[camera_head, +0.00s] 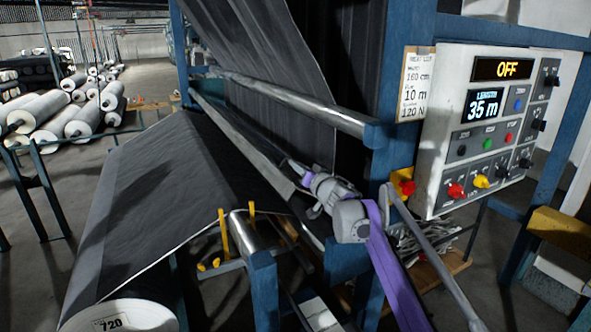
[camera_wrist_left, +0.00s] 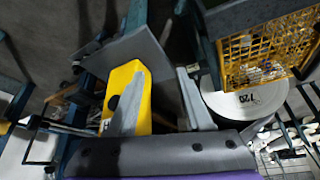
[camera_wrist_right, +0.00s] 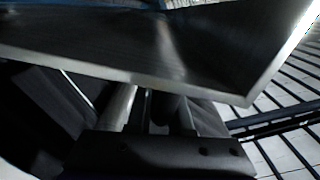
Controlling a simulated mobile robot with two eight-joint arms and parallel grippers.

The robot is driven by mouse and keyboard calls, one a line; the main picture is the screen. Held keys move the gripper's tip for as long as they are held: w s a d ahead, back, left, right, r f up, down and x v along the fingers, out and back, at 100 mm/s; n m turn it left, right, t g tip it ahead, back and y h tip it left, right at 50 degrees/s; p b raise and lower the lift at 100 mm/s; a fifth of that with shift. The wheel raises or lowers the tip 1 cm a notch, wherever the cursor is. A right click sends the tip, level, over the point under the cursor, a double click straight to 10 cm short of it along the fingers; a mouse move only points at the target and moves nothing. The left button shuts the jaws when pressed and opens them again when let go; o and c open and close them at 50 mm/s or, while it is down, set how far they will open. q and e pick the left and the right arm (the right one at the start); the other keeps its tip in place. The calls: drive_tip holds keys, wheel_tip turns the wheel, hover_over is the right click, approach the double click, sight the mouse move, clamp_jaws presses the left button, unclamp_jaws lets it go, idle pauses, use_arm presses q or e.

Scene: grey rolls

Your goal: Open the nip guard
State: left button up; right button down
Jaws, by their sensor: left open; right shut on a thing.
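The nip guard (camera_head: 246,139) looks like a long grey metal strip running slantwise along the machine below the shiny roller. My right gripper (camera_head: 297,173) is at its near end and shut on it. In the right wrist view, a flat metal plate that looks like the guard (camera_wrist_right: 130,62) spans the picture above my right fingers (camera_wrist_right: 160,112), which partly disappear behind its edge. My left gripper (camera_wrist_left: 158,100) shows only in the left wrist view, open, with a yellow part (camera_wrist_left: 140,92) behind the fingers. Whether anything touches them I cannot tell.
The control panel (camera_head: 482,130) reads OFF and 35 m. A shiny roller (camera_head: 300,103) lies above the guard. Dark fabric (camera_head: 150,190) stretches over the roll marked 720 (camera_head: 120,316). A yellow mesh guard (camera_wrist_left: 262,52) shows in the left wrist view. White rolls (camera_head: 70,115) lie far left.

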drive_tip(key=shift+d, duration=0.1)
drive_tip(key=c, duration=0.8)
unclamp_jaws()
drive_tip(key=shift+w, duration=0.1)
drive_tip(key=shift+c, duration=0.2)
drive_tip(key=shift+s+d, duration=0.15)
drive_tip(key=shift+s, duration=0.3)
drive_tip(key=b+v, duration=0.2)
drive_tip(key=v, duration=0.8)
